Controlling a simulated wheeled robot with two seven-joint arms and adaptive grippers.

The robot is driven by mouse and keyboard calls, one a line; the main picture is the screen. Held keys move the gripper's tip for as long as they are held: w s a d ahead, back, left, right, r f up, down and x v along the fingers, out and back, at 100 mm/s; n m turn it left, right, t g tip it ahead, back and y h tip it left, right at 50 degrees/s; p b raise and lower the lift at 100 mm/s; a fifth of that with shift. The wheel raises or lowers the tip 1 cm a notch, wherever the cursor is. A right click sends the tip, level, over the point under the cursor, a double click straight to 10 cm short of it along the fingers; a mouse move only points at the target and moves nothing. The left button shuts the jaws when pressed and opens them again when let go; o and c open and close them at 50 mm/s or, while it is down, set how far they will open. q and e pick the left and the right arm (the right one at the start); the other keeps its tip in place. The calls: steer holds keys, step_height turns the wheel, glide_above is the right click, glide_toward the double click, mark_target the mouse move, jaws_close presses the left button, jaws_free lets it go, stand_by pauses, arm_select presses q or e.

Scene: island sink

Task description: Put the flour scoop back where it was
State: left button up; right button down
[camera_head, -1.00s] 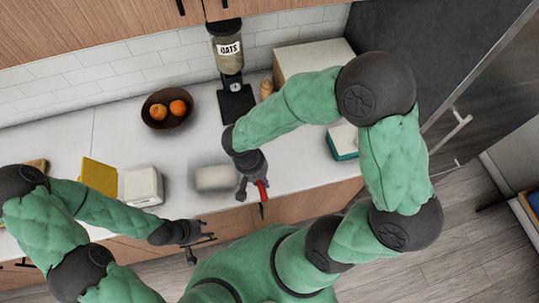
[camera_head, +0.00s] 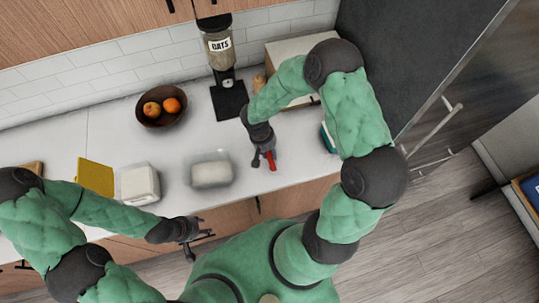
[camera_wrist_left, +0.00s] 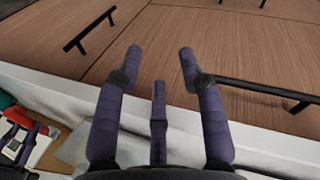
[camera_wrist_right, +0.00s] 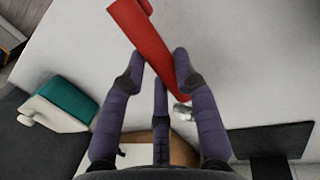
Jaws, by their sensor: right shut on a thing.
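The red flour scoop (camera_head: 271,160) is in my right gripper (camera_head: 263,160), over the counter to the right of a blurry white tub (camera_head: 212,174). In the right wrist view the red scoop (camera_wrist_right: 140,32) lies slantwise between the fingertips of my right gripper (camera_wrist_right: 158,62); a small metallic part shows below it. My left gripper (camera_head: 205,232) is in front of the counter's front edge, empty. In the left wrist view the fingers of my left gripper (camera_wrist_left: 160,62) stand apart, with cabinet fronts beyond them.
A white canister (camera_head: 139,184) and a yellow board (camera_head: 96,177) stand left of the tub. A fruit bowl (camera_head: 161,119) and an oats dispenser (camera_head: 221,60) are at the back. The counter (camera_head: 300,155) around the scoop is clear.

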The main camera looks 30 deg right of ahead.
mark_target(268, 153)
steer(key=shift+a+x, duration=0.15)
steer(key=shift+x, duration=0.6)
steer(key=shift+a+x, duration=0.1)
steer(key=shift+x, duration=0.65)
steer(key=shift+w+f, duration=0.1)
steer(key=shift+w, duration=0.05)
steer(key=shift+f, duration=0.1)
steer(key=c, duration=0.9)
jaws_free()
steer(key=shift+c, duration=0.2)
steer(key=v, duration=1.2)
